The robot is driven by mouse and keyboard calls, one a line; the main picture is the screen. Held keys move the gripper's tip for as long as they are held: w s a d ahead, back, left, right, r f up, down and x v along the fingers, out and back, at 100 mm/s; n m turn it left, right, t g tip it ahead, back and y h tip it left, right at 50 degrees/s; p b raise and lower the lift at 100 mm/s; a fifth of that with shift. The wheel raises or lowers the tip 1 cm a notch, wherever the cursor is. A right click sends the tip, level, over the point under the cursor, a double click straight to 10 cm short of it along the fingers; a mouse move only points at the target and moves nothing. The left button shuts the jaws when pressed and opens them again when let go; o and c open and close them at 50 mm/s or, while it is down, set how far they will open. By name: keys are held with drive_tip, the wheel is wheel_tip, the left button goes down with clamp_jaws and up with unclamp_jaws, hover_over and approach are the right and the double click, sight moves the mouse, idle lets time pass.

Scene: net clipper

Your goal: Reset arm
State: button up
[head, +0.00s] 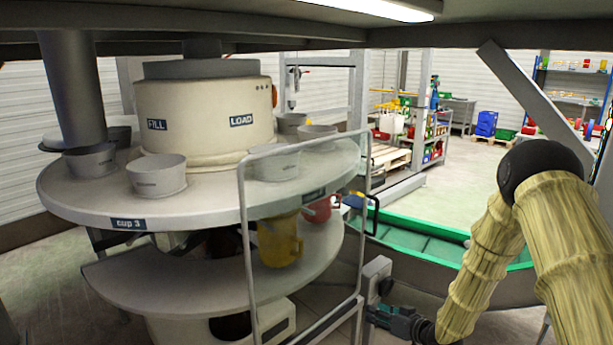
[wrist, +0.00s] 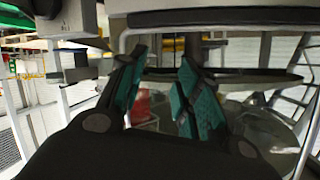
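My gripper (head: 374,315) is low in the middle of the head view, just right of the guard frame of the round machine. My arm, in a tan ribbed cover, reaches down to it from the right. In the wrist view my gripper (wrist: 163,62) shows two fingers with teal pads, spread apart, with nothing between them. Part of the machine and a blurred red thing (wrist: 143,105) show beyond the fingers.
The round machine table (head: 90,205) carries several grey cups (head: 157,175). A yellow mug (head: 279,240) and a red mug (head: 318,209) are on its lower shelf. The metal guard frame (head: 245,230) and a grey box (head: 376,272) stand close to my gripper. A green-rimmed trough (head: 420,235) lies behind.

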drive_tip(key=s+a+f+m+g+h, duration=0.1)
drive_tip(key=s+f+m+g+h, duration=0.15)
drive_tip(key=s+f, duration=0.8)
drive_tip(key=s+a+f+m+g+h, duration=0.1)
drive_tip(key=s+f+g+h, duration=0.15)
drive_tip(key=s+f, duration=0.8)
drive_tip(key=s+d+g+h, duration=0.1)
drive_tip(key=s+g, duration=0.2)
drive_tip(key=s, duration=1.2)
drive_tip(key=s+d+r+g+h, duration=0.1)
drive_tip(key=s+g+h, duration=0.1)
drive_tip(key=s, duration=1.3)
drive_tip(key=shift+s+d+g, duration=0.2)
drive_tip(key=shift+d+g, duration=0.05)
drive_tip(key=shift+g, duration=0.45)
drive_tip(key=shift+r, duration=0.1)
